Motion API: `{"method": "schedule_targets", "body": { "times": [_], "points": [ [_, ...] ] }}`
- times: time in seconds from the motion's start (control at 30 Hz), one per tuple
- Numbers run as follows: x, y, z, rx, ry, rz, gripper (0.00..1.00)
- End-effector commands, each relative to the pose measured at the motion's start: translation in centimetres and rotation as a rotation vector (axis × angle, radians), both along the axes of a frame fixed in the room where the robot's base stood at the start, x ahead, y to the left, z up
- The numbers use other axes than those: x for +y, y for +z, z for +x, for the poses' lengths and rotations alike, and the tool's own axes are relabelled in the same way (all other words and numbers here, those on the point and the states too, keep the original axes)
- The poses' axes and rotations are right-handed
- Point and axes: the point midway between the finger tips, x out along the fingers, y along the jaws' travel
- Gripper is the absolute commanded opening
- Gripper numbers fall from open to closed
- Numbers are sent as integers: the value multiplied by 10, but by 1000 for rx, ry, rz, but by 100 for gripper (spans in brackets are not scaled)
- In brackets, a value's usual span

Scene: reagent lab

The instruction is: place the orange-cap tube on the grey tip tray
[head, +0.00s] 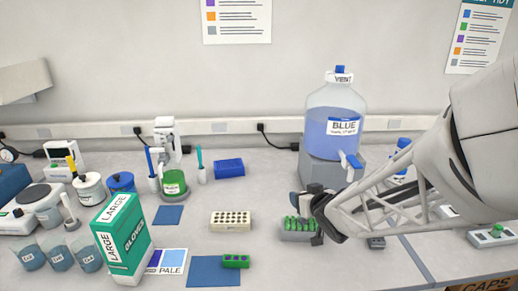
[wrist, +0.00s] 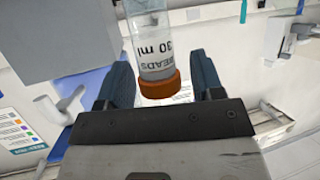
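The orange-cap tube (wrist: 157,60) is clear, with printed "BEADS 30 ml" lettering. It shows in the wrist view between the two dark blue fingers of my gripper (wrist: 162,78). The fingers appear spread, with gaps beside the orange cap, and no clear contact shows. In the head view my gripper (head: 308,217) is low over the right-middle of the bench, and I cannot make out the tube there. A grey tray (head: 296,237) with several green pieces lies just below and beside the gripper, partly hidden by it.
A blue-liquid carboy (head: 336,122) on a grey stand (head: 320,174) rises behind my gripper. A cream rack (head: 232,225) and a green block (head: 236,261) lie to the left. Bench between the cream rack and grey tray is clear.

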Motion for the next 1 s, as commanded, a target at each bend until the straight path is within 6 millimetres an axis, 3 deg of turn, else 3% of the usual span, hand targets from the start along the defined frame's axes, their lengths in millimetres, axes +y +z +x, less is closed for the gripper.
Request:
{"method": "schedule_targets", "body": {
  "times": [0.47,0.67,1.0],
  "points": [
    [-2,6,-7,0,0,-1,61],
    [-7,14,-24,-2,-1,-1,61],
    [-19,35,-71,-2,-1,-1,61]
  ]
}}
